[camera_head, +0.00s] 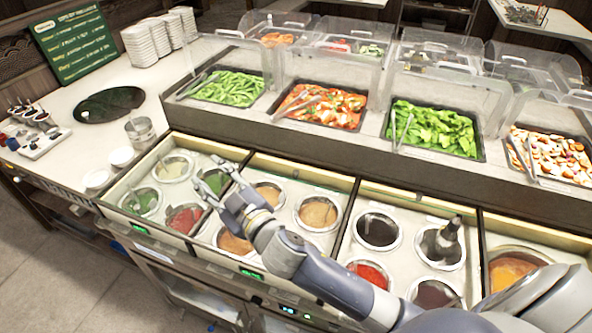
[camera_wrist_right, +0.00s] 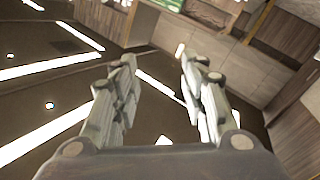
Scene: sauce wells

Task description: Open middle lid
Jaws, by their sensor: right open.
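The sauce counter has framed sections of round wells. The left section (camera_head: 122,187) holds green, pale and red sauces. The second section (camera_head: 292,182) holds brown and orange sauces, and the third section (camera_head: 410,217) holds dark and red ones. Clear covers seem to lie over the wells, but I cannot tell which lids are open or shut. My right gripper (camera_head: 210,174) is open and empty above the left section, near its border with the second. It also shows open in the right wrist view (camera_wrist_right: 157,62), with nothing between its fingers. My left gripper is out of view.
Behind the wells, clear guards (camera_head: 320,75) stand over food trays such as the salad tray (camera_head: 432,130). A dark bottle or ladle (camera_head: 449,232) stands in a third-section well. Stacked plates (camera_head: 140,47) and a green sign (camera_head: 77,42) are at the back left.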

